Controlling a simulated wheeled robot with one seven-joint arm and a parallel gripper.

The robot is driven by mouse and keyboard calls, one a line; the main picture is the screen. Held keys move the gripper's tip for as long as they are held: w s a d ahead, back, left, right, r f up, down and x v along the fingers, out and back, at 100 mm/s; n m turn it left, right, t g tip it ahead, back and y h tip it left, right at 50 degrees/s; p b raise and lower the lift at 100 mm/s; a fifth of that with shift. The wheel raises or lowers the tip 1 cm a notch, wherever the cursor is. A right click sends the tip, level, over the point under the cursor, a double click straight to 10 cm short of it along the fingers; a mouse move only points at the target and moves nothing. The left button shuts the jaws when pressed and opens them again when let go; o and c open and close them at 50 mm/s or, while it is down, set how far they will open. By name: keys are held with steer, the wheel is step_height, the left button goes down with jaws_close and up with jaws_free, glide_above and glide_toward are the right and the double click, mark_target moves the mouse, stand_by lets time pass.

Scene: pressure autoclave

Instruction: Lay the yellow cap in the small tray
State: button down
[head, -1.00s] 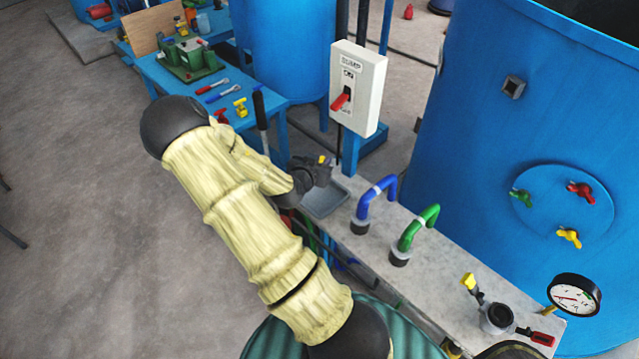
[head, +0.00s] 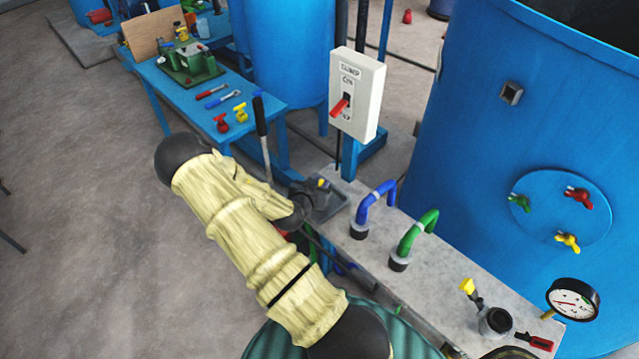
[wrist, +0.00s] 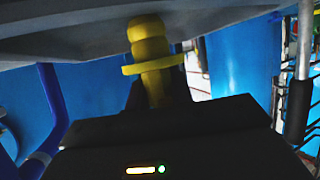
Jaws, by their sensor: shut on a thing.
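In the head view my gripper (head: 314,191) is dark and sits over the small grey tray (head: 336,213) at the far end of the grey bench. It is shut on the yellow cap (head: 321,183), of which only a small bit shows there. In the wrist view the yellow cap (wrist: 152,62) stands between the dark fingers (wrist: 158,98), with its ringed body and wide flange visible. A grey rimmed surface (wrist: 240,22) lies close at the cap's end; I cannot tell whether they touch. My gripper hides part of the tray.
A blue pipe (head: 375,200) and a green pipe (head: 415,235) rise from the bench just right of the tray. A white switch box (head: 355,92) stands behind it. A long dark-handled lever (head: 261,125) rises to the left. The large blue vessel (head: 470,150) is at right.

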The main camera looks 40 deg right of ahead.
steer(key=shift+f, duration=0.2)
steer(key=c, duration=1.2)
jaws_free()
steer(key=shift+r, duration=0.1)
steer(key=shift+c, duration=0.2)
steer(key=shift+r, duration=0.15)
steer(key=b+v, duration=0.2)
steer(key=v, duration=1)
